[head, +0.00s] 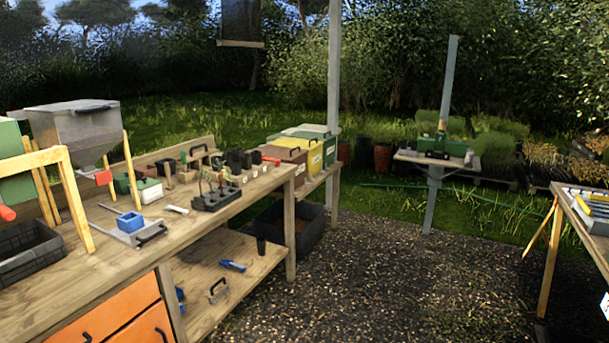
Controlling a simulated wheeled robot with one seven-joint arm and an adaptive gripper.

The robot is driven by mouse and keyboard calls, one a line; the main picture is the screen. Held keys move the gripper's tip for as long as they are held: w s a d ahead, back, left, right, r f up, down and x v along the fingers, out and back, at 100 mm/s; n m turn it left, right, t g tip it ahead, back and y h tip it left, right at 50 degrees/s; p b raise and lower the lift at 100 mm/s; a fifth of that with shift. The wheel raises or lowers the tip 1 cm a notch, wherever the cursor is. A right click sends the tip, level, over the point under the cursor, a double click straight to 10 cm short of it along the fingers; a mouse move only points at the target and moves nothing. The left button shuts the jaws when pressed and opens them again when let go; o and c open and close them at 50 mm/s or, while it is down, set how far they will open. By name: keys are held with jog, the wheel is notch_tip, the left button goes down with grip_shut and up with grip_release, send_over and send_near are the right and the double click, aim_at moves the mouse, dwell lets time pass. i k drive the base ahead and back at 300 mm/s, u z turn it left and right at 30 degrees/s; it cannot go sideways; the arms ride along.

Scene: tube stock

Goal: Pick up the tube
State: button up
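My gripper is not in view. Several small black pots or tubes (239,160) stand toward the back of the long wooden bench, but I cannot tell which thing is the task's tube. A black tray of seedling cells (216,198) sits near the bench's front edge, with small plants standing in it.
The wooden bench (110,265) runs along the left, with a metal hopper (75,125), a black crate (30,248) and a blue box (130,222). Orange drawers (115,318) are below. A table (565,215) stands at right. The gravel floor (400,285) between is clear.

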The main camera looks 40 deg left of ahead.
aim_at(235, 164)
jog(key=z, duration=0.15)
jog(key=i, duration=0.5)
jog(key=u, duration=0.55)
jog(key=i, duration=1.55)
jog(key=u, duration=1.65)
jog(key=i, duration=0.8)
jog(key=u, duration=0.9)
